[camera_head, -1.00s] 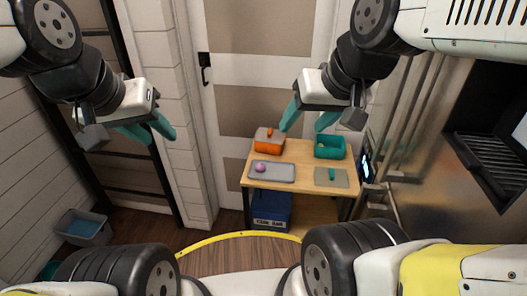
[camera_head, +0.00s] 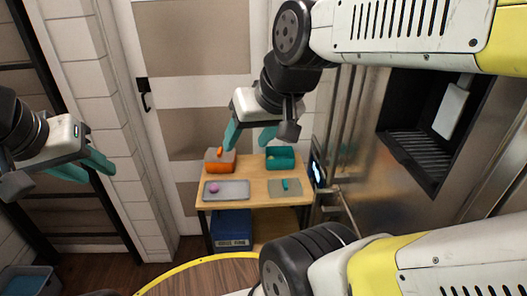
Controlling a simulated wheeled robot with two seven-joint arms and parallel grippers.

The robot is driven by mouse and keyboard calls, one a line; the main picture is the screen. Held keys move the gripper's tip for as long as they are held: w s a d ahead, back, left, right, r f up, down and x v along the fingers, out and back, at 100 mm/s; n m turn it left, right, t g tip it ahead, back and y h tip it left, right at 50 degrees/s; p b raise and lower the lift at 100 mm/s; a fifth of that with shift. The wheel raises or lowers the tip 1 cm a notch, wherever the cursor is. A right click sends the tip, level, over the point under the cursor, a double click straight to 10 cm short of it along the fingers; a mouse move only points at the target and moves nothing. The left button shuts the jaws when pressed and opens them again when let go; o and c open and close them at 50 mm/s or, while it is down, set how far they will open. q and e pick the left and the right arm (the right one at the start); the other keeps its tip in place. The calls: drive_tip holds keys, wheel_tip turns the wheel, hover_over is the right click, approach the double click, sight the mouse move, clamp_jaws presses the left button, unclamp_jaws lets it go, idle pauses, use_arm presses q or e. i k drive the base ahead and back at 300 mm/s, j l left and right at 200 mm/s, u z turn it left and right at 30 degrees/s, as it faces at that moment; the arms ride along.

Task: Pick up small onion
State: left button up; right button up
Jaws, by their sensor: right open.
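A small purple onion (camera_head: 214,188) lies on the left part of a grey tray (camera_head: 236,190) on a wooden table (camera_head: 258,202). My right gripper (camera_head: 250,138) is open and empty, with its teal fingers spread. In the picture it hangs above the back of the table, and the onion is clear of it. My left gripper (camera_head: 100,176) is well to the left of the table, with its two teal fingers apart and nothing seen between them.
An orange container (camera_head: 220,166) and a teal basket (camera_head: 280,160) stand at the table's back. A grey-green mat (camera_head: 276,191) with a small teal object (camera_head: 285,184) lies at right. A blue bin (camera_head: 232,225) is under the table. A steel appliance (camera_head: 370,150) stands close on the right.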

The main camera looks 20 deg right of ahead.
sight(213, 189)
drive_tip(key=i+j, duration=0.15)
drive_tip(key=j, duration=0.2)
drive_tip(key=i+j, duration=0.1)
drive_tip(key=j, duration=0.25)
drive_tip(key=i+j, duration=0.15)
drive_tip(key=j, duration=0.15)
drive_tip(key=i+j+z, duration=0.1)
drive_tip(key=j+z, duration=0.55)
drive_tip(key=z, duration=0.15)
drive_tip(key=j+z, duration=0.4)
drive_tip(key=i, duration=0.05)
